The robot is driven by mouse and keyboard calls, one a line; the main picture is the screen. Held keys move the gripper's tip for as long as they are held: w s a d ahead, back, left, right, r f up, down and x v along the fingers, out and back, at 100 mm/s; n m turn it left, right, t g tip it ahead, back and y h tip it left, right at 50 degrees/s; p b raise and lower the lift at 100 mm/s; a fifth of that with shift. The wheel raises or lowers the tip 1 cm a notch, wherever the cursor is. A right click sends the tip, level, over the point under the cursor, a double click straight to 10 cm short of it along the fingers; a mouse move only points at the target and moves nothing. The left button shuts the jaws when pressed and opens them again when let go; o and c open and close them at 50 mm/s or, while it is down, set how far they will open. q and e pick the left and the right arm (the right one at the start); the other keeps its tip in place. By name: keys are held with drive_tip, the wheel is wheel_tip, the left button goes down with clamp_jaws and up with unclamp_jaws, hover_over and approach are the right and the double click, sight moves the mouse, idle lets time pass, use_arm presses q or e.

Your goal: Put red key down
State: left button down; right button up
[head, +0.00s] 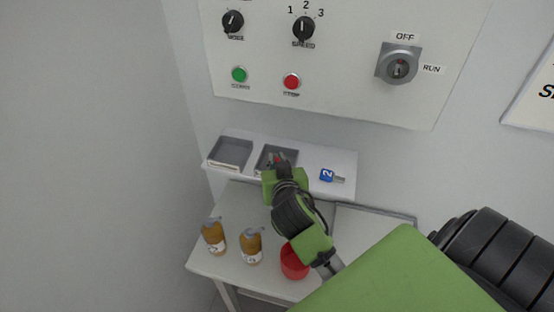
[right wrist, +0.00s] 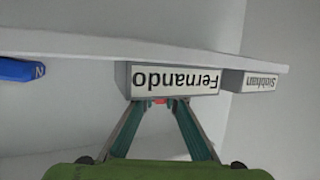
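My right gripper (head: 278,162) is over the front of the right-hand grey tray (head: 290,153) on the white shelf. A small red piece, which I take to be the red key (head: 280,158), shows at its fingertips. In the right wrist view the gripper's fingers (right wrist: 165,102) come close together with red (right wrist: 161,101) between them, just by the edge of the "Fernando" label (right wrist: 176,80). Most of the key is hidden, and I cannot tell whether it touches the tray. My left gripper is out of view.
A second tray (head: 231,152), labelled "Siobhan" (right wrist: 260,81), sits to the left. Two amber bottles (head: 214,237) and a red cup (head: 294,264) stand on the table below. A control panel (head: 340,80) is above.

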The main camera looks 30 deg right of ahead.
drive_tip(key=o, duration=0.3)
drive_tip(key=shift+d+f, duration=0.1)
drive_tip(key=shift+d, duration=0.05)
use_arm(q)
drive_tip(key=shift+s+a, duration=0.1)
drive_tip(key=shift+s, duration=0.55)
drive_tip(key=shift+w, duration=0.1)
